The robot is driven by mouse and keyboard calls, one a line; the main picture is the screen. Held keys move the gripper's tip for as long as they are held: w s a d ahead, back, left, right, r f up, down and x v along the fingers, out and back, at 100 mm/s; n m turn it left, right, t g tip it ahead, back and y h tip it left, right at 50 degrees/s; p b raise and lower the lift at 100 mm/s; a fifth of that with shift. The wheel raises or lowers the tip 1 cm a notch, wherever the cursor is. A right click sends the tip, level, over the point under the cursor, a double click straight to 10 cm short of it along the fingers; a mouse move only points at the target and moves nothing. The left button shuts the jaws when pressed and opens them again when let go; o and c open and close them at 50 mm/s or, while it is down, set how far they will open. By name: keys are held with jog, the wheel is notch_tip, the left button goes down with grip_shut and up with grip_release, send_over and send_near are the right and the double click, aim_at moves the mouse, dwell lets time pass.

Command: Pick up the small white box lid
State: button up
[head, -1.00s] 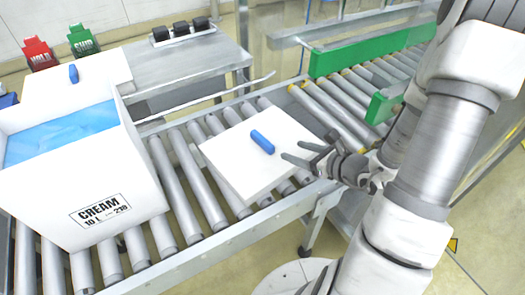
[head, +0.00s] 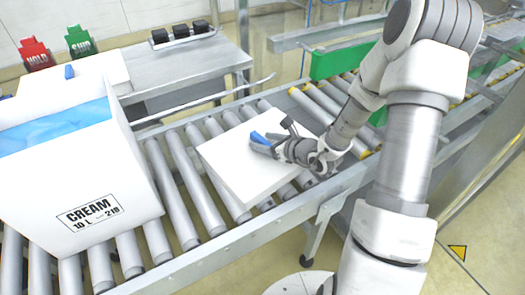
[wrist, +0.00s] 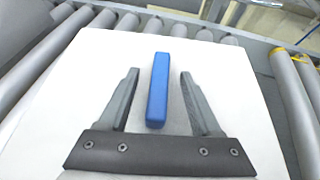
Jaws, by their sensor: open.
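The small white box lid (head: 238,168) lies flat on the roller conveyor, with a blue bar-shaped handle (head: 258,138) on its top. In the wrist view the lid (wrist: 75,85) fills most of the picture, and the blue handle (wrist: 158,88) stands between the two fingers. My gripper (head: 264,144) is over the lid at the handle. In the wrist view my gripper (wrist: 157,95) is open, with one finger on each side of the handle and a visible gap on both sides. The fingers partly hide the handle in the head view.
A white box labelled CREAM (head: 85,180) with a blue liner (head: 60,128) stands on the rollers at the left. Another white lid with a blue handle (head: 70,72) is behind it. Bare rollers (head: 182,190) separate box and lid.

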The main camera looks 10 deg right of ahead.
jog(key=shift+w+a+f, duration=0.2)
jog(key=shift+w+a, duration=0.05)
jog(key=shift+w, duration=0.15)
grip_shut()
